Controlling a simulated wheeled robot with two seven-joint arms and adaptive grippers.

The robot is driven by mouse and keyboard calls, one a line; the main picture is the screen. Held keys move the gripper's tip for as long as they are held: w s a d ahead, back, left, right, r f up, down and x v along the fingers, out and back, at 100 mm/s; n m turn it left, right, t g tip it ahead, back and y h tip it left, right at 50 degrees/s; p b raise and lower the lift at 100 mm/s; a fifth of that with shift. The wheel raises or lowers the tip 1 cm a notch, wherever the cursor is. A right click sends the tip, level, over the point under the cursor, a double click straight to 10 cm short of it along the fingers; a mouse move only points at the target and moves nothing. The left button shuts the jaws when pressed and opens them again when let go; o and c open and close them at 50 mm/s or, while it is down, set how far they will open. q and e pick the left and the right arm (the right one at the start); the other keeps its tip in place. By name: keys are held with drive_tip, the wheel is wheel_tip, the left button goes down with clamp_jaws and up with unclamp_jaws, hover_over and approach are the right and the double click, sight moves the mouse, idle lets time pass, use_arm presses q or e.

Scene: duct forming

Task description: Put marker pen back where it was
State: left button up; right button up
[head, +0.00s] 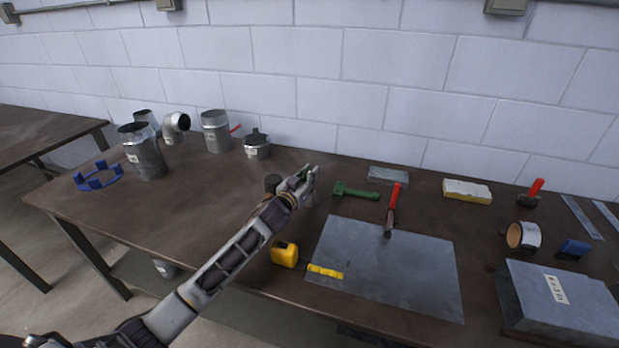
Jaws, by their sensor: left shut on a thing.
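My left gripper (312,176) reaches in from the lower left and is over the middle of the workbench (215,200). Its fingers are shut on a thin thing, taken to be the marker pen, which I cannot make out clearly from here. A small dark round thing (272,183) shows just left of the gripper, partly hidden by my arm. My right gripper is not in view.
Right of the gripper are a green tool (357,191), a red-handled tool (391,212) and a metal sheet (407,270). A yellow tape measure (285,253) is in front. A grey box (560,305) is at right.

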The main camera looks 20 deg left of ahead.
use_arm(q)
drive_tip(key=shift+f, duration=0.35)
drive_tip(key=o, duration=0.8)
drive_tip(key=shift+o, duration=0.2)
drive_tip(key=shift+r, duration=0.2)
drive_tip(key=s+a, duration=0.2)
drive_tip(key=s, duration=0.9)
drive_tip(key=shift+s+a, duration=0.15)
drive_tip(key=shift+s, duration=0.25)
idle(0.5)
